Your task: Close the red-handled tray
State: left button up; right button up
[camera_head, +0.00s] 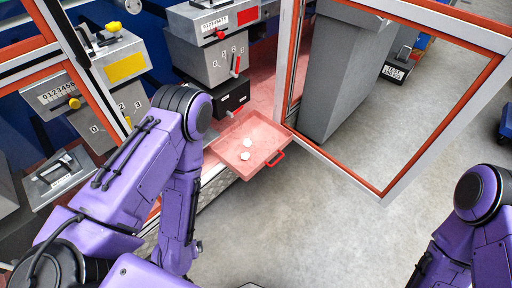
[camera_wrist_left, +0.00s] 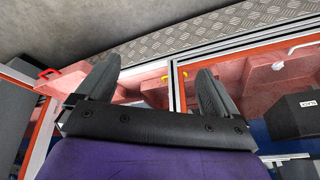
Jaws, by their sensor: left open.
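The red-handled tray (camera_head: 232,153) is a shallow pinkish-red tray in the head view, pulled out past the cabinet's front edge. Its red handle (camera_head: 276,159) is on the right-front side, and two small white pieces (camera_head: 246,154) lie in it. In the left wrist view the red handle (camera_wrist_left: 48,72) shows at the far left, beyond and left of the fingers. My left gripper (camera_wrist_left: 158,70) is open, with nothing seen between its fingers and apart from the handle. It is hidden in the head view. My right gripper is out of view.
An open red-and-white framed door (camera_head: 350,165) stands right of the tray, beside a grey panel (camera_head: 345,70). Grey machines with number labels (camera_head: 208,60) fill the cabinet. In the wrist view a yellow handle (camera_wrist_left: 176,75) appears between the fingers, farther off. The floor (camera_head: 310,225) in front is clear.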

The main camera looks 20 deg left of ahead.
aim_at(268, 138)
jog(key=z, duration=0.4)
jog(key=i, duration=1.1)
jog(key=u, duration=0.4)
